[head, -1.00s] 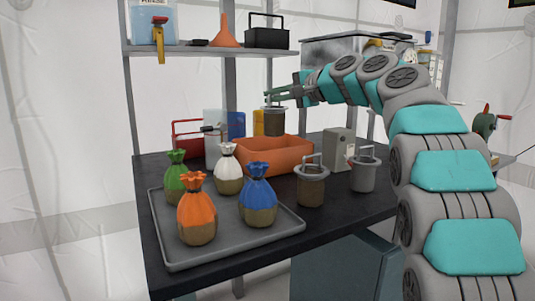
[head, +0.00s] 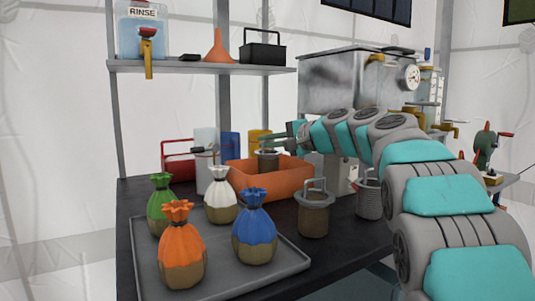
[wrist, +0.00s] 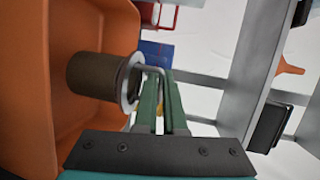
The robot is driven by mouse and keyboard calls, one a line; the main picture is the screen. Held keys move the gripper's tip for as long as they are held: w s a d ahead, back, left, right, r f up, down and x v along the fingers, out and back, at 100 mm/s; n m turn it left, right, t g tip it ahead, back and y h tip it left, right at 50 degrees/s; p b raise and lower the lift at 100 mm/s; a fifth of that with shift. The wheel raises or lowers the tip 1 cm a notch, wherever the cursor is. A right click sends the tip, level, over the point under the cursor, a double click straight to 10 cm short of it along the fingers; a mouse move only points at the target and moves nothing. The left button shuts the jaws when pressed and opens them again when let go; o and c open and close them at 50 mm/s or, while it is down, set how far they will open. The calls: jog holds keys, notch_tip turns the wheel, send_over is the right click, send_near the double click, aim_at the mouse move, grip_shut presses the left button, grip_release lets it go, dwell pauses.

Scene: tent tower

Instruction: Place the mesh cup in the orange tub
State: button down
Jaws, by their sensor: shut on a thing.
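The mesh cup (head: 267,161), with a brown body, grey rim and wire handle, hangs upright from my gripper (head: 268,142). The gripper is shut on its handle. The cup is over the opening of the orange tub (head: 268,186), its lower part around the level of the rim. In the wrist view the cup (wrist: 95,76) shows against the inside of the tub (wrist: 25,90), with the gripper fingers (wrist: 158,85) at its handle. I cannot tell whether it touches the tub floor.
A similar brown cup (head: 313,214) and a grey cup (head: 368,198) stand right of the tub. A grey tray (head: 292,262) with several tied sacks lies in front. A red-handled carrier (head: 178,168) and bottles stand behind left. A shelf (head: 200,66) is above.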

jog(key=shift+f, duration=1.15)
jog(key=shift+f+b, duration=0.2)
jog(key=shift+b, duration=0.1)
jog(key=c, duration=1)
grip_release()
jog(key=shift+r, duration=0.15)
jog(key=shift+s+d, duration=0.1)
jog(key=shift+d, duration=0.05)
jog(key=v, duration=1.1)
jog(key=shift+d+r+b, duration=0.2)
jog(key=shift+d+b, duration=0.05)
jog(key=shift+b, duration=0.1)
jog(key=shift+s, duration=0.1)
